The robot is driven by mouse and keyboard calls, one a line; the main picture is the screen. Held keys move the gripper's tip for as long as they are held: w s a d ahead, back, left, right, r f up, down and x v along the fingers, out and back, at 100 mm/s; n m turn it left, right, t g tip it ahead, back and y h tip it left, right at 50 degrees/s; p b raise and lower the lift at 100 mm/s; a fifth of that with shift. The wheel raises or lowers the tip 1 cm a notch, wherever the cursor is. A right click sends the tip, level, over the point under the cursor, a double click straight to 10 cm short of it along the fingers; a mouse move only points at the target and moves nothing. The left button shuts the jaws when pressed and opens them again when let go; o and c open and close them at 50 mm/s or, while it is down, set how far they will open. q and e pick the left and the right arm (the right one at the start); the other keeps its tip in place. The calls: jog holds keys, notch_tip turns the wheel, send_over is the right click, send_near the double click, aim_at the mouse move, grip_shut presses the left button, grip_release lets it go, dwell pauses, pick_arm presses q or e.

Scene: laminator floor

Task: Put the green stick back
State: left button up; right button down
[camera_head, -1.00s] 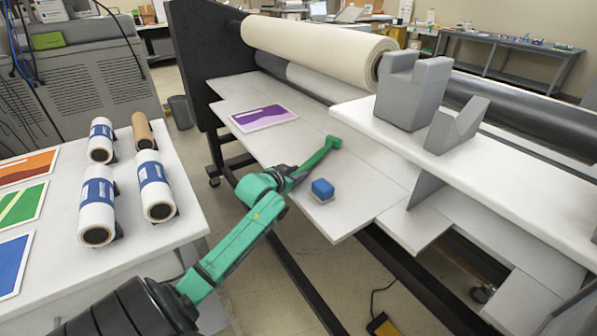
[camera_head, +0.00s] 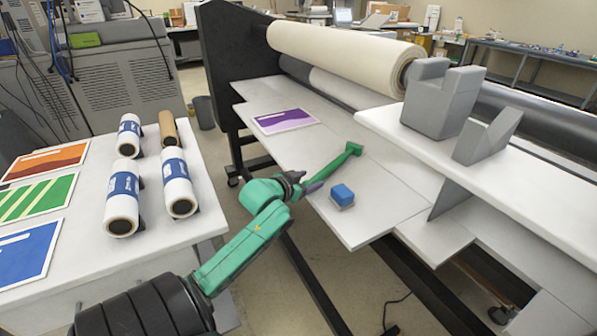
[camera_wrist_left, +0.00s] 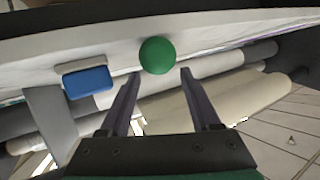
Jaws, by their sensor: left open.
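The green stick (camera_head: 335,164) shows in the head view just beyond my left gripper, over the grey-white table, its thicker end pointing away to the upper right. My left gripper (camera_head: 308,186) is at the stick's near end. In the left wrist view a round green end (camera_wrist_left: 157,55) shows beyond and between the tips of my open left fingers (camera_wrist_left: 157,78); nothing is clamped. I cannot tell whether the stick touches the table. My right gripper is not in view.
A blue block (camera_head: 342,194) is right of the gripper, also in the wrist view (camera_wrist_left: 87,82). A purple print (camera_head: 285,121) lies behind. Grey slotted (camera_head: 438,105) and V-shaped (camera_head: 487,138) blocks stand on the raised shelf. White rolls (camera_head: 122,195) and prints are on the left table.

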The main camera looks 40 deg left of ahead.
pick_arm(q)
jog(key=v, duration=0.7)
notch_tip(320, 180, down, 11)
jog(key=s+a+n+g, duration=0.1)
jog(key=a+g, duration=0.1)
jog(key=a, duration=0.1)
jog(key=s+d+f+g, duration=0.2)
jog(key=s+f, duration=0.2)
jog(key=f, duration=0.6)
jog(key=s+d+f+g, duration=0.1)
jog(key=s+f, duration=0.3)
jog(key=f, duration=0.5)
jog(key=s+d+f+g, duration=0.2)
jog(key=s+f, duration=0.2)
jog(key=f, duration=0.6)
jog(key=s+d+f+m+g+h, duration=0.1)
jog(key=s+d+f+g, duration=0.1)
jog(key=s+d+f, duration=0.5)
jog(key=s+d+f+m+g+h, duration=0.1)
jog(key=s+d+f, duration=0.6)
jog(key=s, duration=0.7)
jog(key=shift+f+m+g, duration=0.7)
jog(key=shift+m+g, duration=0.1)
jog(key=shift+g, duration=0.4)
jog(key=shift+d, duration=0.1)
jog(key=shift+d, duration=0.1)
